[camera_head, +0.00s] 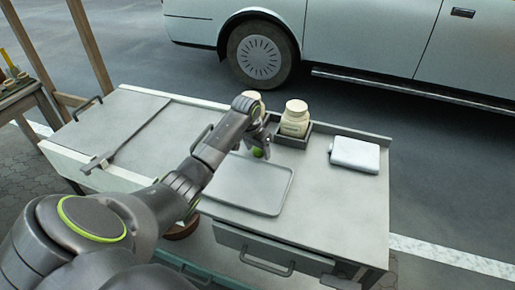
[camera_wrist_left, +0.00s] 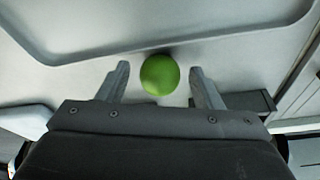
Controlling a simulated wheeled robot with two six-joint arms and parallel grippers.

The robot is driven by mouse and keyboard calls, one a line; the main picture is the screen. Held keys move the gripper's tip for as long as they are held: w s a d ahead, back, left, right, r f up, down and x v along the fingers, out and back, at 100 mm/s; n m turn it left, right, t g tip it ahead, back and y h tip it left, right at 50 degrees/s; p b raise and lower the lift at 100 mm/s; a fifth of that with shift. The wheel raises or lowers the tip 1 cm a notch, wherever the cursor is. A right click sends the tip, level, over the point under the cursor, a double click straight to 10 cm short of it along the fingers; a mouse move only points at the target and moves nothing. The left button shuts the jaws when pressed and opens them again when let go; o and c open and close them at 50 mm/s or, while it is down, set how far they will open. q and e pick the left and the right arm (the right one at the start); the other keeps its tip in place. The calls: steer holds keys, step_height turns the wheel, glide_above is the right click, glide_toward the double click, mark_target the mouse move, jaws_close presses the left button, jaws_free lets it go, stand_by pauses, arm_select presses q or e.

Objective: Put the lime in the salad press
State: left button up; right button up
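The lime (camera_head: 257,153) is a small green ball at the far edge of the grey tray (camera_head: 277,210) on the cart. In the left wrist view the lime (camera_wrist_left: 160,74) lies between the two fingertips, with a gap on each side. My left gripper (camera_head: 262,146) reaches over it from the left and is open. The fingers also show in the left wrist view (camera_wrist_left: 162,82). No salad press can be made out clearly; a brown rounded object (camera_head: 183,229) below the cart's near edge is mostly hidden by my left arm. My right gripper is not in view.
Two pale jars, one (camera_head: 295,118) in a dark holder (camera_head: 303,138), stand behind the tray. A white box (camera_head: 355,154) lies at the right. The cart top (camera_head: 340,205) right of the tray is clear. A flat bar (camera_head: 130,135) lies at left.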

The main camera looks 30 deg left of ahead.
arm_select(q)
steer(key=shift+r, duration=0.25)
steer(key=v, duration=1.1)
steer(key=shift+o, duration=0.6)
steer(key=shift+n, duration=0.5)
steer(key=p+v, duration=0.2)
steer(key=v, duration=0.3)
steer(key=shift+d+r+p, duration=0.15)
steer(key=shift+r+p, duration=0.15)
steer(key=shift+r, duration=0.05)
glide_above(256, 151)
step_height(256, 151, down, 11)
steer(key=shift+f+p, duration=0.15)
steer(key=shift+p, duration=0.15)
steer(key=shift+p+x, duration=0.3)
steer(key=shift+x, duration=2.45)
steer(key=shift+s, duration=0.1)
steer(key=shift+c, duration=0.5)
